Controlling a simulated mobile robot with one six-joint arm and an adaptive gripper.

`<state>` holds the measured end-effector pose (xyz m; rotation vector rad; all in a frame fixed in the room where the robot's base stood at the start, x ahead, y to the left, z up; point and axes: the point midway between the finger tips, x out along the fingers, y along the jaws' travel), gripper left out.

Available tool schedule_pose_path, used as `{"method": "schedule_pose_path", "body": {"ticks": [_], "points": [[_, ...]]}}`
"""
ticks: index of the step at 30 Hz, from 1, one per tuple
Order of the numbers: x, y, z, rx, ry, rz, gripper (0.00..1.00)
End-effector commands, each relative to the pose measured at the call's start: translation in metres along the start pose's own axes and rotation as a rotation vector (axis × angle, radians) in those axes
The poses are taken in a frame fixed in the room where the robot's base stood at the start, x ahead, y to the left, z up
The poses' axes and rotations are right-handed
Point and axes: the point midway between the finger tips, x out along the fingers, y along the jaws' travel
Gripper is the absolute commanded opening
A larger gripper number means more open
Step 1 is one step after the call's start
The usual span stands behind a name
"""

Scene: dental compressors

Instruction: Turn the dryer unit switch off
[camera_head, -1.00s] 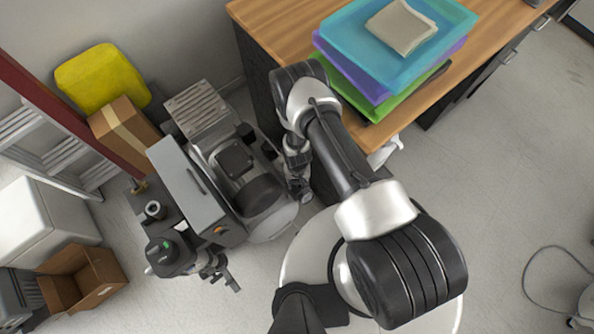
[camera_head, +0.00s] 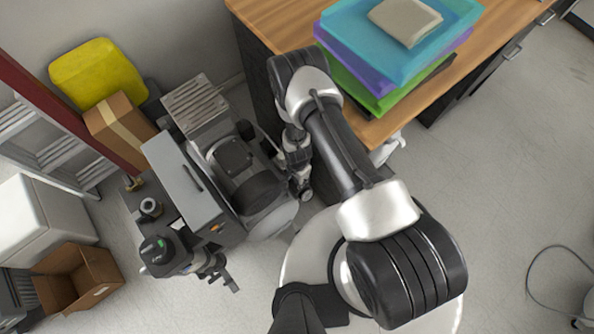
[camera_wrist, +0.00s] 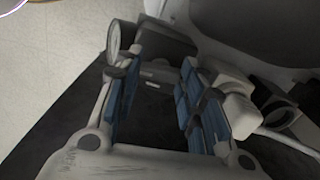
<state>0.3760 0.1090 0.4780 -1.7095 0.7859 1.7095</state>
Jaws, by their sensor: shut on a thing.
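A grey compressor machine (camera_head: 187,186) with a motor and a flat-topped grey housing stands on the floor left of the desk in the head view. A small orange switch-like part (camera_head: 216,228) shows on the housing's lower end; its position is too small to read. My gripper (camera_wrist: 163,62) shows in the wrist view with blue pads on both fingers. It is shut on a dark grey part (camera_wrist: 160,73) between the pads, whose identity I cannot tell. In the head view my arm reaches down between desk and compressor, and the fingers are not clear there.
A wooden desk (camera_head: 278,20) holds stacked blue, purple and green trays (camera_head: 345,42) close to my arm. Cardboard boxes (camera_head: 118,128), a yellow container (camera_head: 98,72) and a ladder (camera_head: 45,150) crowd the left. A round gauge (camera_wrist: 113,38) is beside the left finger.

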Motion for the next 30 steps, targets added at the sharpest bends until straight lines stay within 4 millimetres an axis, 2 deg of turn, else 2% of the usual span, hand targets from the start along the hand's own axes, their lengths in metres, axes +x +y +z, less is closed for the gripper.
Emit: {"method": "schedule_pose_path", "body": {"ticks": [9, 25, 26, 30], "points": [[0.0001, -0.0002, -0.0004, 0.112, 0.000, -0.001, 0.13], [-0.0001, -0.0002, -0.0004, 0.133, 0.000, -0.001, 0.13], [-0.0001, -0.0002, -0.0004, 0.133, 0.000, -0.001, 0.38], [0.0000, -0.0001, -0.0003, 0.132, 0.000, -0.001, 0.48]]}}
